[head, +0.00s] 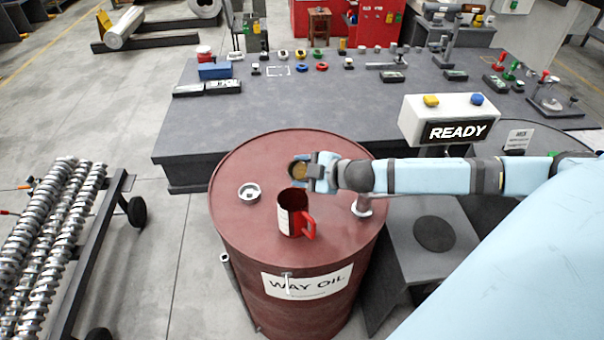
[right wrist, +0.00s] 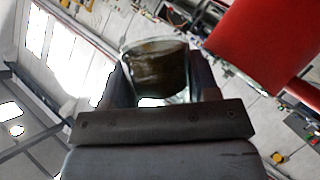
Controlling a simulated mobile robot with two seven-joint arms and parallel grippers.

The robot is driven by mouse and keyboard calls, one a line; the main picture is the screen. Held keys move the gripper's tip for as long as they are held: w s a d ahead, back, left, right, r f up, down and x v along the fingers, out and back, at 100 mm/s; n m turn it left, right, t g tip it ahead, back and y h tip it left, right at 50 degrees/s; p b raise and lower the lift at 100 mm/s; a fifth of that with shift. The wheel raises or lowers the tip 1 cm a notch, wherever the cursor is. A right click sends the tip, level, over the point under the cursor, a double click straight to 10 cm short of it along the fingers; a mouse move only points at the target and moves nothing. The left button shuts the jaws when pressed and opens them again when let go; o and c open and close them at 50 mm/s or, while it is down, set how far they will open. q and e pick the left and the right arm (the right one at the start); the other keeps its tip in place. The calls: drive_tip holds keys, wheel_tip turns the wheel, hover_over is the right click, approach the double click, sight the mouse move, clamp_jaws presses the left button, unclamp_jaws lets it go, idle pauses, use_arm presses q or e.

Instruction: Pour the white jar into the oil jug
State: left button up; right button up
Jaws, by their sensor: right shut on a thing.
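The oil jug (head: 290,214) is a red open jug with a white label and a handle on its right. It stands upright on the red barrel (head: 240,225). My right gripper (head: 312,170) is shut on a small jar (head: 299,170), just above and behind the jug in the head view. The jar's round brownish end faces the camera, so it looks tilted. In the right wrist view the jar (right wrist: 157,70) looks like clear glass with dark brown contents, between both fingers. The red jug (right wrist: 265,45) shows close by at upper right. No pouring stream is visible. My left gripper is out of view.
A metal cap-like fitting (head: 249,192) lies on the barrel top left of the jug. A READY sign box (head: 450,119) stands to the right. A dark workbench (head: 300,100) with several small parts lies behind. A rack of metal screws (head: 45,240) is at left.

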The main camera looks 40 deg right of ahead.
drive_tip(key=shift+d+r+n+t+h+b, duration=0.1)
drive_tip(key=shift+r+n+t+h+b, duration=0.2)
drive_tip(key=shift+r+n+h+b, duration=0.45)
drive_tip(key=shift+r+n+t+h+b, duration=0.35)
drive_tip(key=shift+r+n+t+b, duration=0.2)
drive_tip(key=shift+n+b, duration=0.45)
drive_tip(key=shift+s+a+r+n+t+h, duration=0.15)
drive_tip(key=shift+r+n+t+h, duration=0.25)
drive_tip(key=shift+n, duration=0.45)
drive_tip(key=shift+w+a+r+n+t+h, duration=0.15)
drive_tip(key=shift+r+n+t, duration=0.1)
drive_tip(key=shift+r+n, duration=0.45)
drive_tip(key=shift+s+f, duration=0.1)
drive_tip(key=shift+f, duration=0.05)
